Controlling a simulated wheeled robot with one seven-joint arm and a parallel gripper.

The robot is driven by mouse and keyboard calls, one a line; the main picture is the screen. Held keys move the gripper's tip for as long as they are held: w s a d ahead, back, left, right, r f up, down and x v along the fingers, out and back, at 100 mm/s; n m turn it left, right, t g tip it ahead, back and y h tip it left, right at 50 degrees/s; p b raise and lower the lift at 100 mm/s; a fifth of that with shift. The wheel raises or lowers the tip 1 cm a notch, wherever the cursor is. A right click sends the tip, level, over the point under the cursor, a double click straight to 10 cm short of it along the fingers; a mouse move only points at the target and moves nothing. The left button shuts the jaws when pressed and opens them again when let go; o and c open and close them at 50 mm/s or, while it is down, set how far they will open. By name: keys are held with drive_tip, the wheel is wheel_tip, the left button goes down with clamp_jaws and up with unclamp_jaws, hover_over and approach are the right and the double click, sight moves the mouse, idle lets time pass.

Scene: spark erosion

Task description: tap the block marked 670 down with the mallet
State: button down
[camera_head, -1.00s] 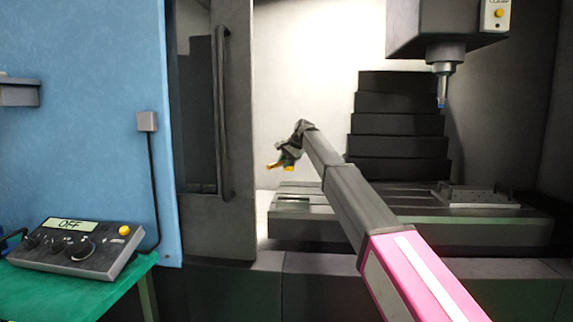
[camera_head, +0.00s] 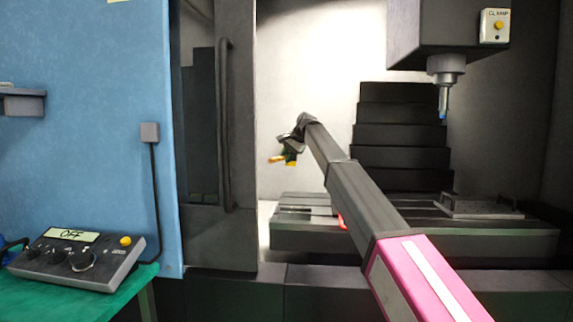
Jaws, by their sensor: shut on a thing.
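My gripper (camera_head: 292,152) is at the end of my raised arm, in front of the pale back wall of the machine and above the left part of its table. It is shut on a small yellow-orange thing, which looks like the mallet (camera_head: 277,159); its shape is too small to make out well. No block with a readable 670 shows. A small red thing (camera_head: 341,221) shows on the machine table beside my forearm, partly hidden by it; I cannot tell what it is.
The grey machine table (camera_head: 300,238) spans the middle and right. A plate with handles (camera_head: 480,208) lies on its right part, below the hanging machine head (camera_head: 445,65). A dark door with a handle (camera_head: 225,125) stands left. A control box (camera_head: 75,262) reading OFF sits on a green bench.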

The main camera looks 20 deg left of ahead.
wheel_tip(320, 180, up, 2)
idle(0.4)
drive_tip(key=w+d+r+m+t, duration=0.1)
drive_tip(key=w+d+r, duration=0.1)
drive_tip(key=d, duration=0.6)
drive_tip(key=w+d+r+m, duration=0.1)
drive_tip(key=w+d+m, duration=0.15)
drive_tip(key=d, duration=0.55)
drive_tip(key=w+d+r+t, duration=0.1)
drive_tip(key=w+d+r, duration=0.15)
drive_tip(key=d, duration=0.55)
wheel_tip(320, 180, down, 9)
drive_tip(key=shift+w+h, duration=0.2)
drive_tip(key=shift+h, duration=0.2)
